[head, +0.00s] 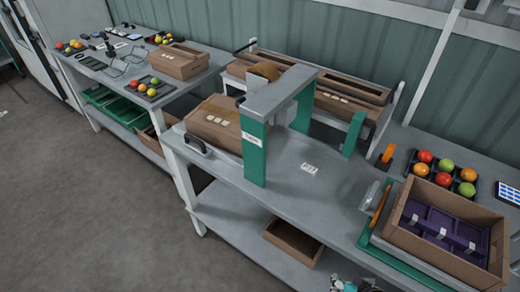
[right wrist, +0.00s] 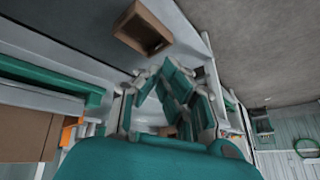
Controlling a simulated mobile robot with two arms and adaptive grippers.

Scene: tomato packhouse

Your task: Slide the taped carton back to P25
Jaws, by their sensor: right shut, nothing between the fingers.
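A closed brown carton (head: 214,122) with small white labels on top sits on the bench at the left side of a green and grey arch (head: 280,92), which hides its right end. I cannot make out tape on it. A small white label (head: 310,168) lies on the bench right of the arch; its print is too small to read surely. My right gripper (head: 356,286) is low at the bottom edge, in front of the bench and away from the carton. In the right wrist view its green fingers (right wrist: 178,88) are shut and empty. My left gripper is not in view.
An open carton (head: 408,222) with a purple insert stands at the right, beside a tray of tomatoes (head: 442,178). An open brown box (head: 293,243) sits on the lower shelf. The bench right of the arch is mostly clear.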

